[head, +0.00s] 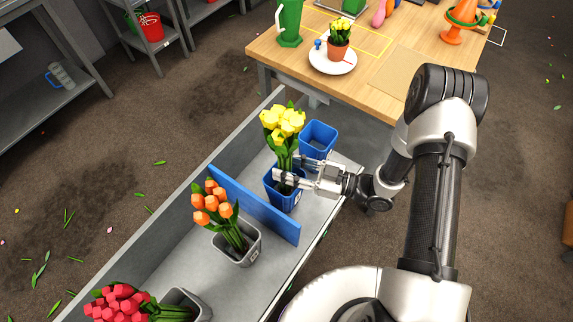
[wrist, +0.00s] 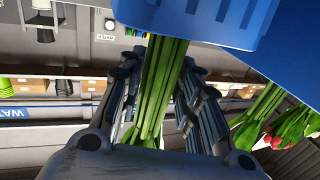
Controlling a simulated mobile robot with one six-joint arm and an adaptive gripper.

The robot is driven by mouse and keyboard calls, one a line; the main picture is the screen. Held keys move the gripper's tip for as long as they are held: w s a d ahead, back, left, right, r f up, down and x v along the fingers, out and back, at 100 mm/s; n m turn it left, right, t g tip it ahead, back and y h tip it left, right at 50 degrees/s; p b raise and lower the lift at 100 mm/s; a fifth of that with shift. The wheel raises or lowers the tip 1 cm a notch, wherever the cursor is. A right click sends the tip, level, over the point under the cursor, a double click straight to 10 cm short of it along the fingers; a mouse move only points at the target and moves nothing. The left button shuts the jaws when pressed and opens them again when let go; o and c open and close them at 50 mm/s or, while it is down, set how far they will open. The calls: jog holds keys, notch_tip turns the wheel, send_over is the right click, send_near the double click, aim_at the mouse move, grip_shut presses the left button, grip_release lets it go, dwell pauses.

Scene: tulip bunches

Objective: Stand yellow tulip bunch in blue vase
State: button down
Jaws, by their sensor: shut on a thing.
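The yellow tulip bunch (head: 283,124) is upright in the head view, with its blooms on top. My gripper (head: 287,175) is shut on its green stems, which run between the two fingers in the wrist view (wrist: 160,85). The blue vase (head: 283,197) is directly below the gripper, and the stems run down to its mouth. In the wrist view the blue vase (wrist: 205,18) is at the top edge, and the stem ends are hidden at it. I cannot tell how deep the stems reach.
A second blue container (head: 318,139) stands just behind, appearing empty. A blue divider (head: 255,208) separates orange tulips (head: 212,204) in a grey pot (head: 240,247). Red tulips (head: 118,303) lean from another grey pot (head: 186,303). The grey trough (head: 165,242) has raised walls; a wooden table (head: 385,80) is behind.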

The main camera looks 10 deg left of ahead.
jog(key=shift+f, duration=0.1)
jog(key=c, duration=1.1)
grip_release()
jog(key=o, duration=0.7)
jog(key=shift+c, duration=0.2)
jog(key=shift+d, duration=0.1)
jog(key=d, duration=1.1)
jog(key=shift+s+d, duration=0.4)
jog(key=shift+s, duration=0.05)
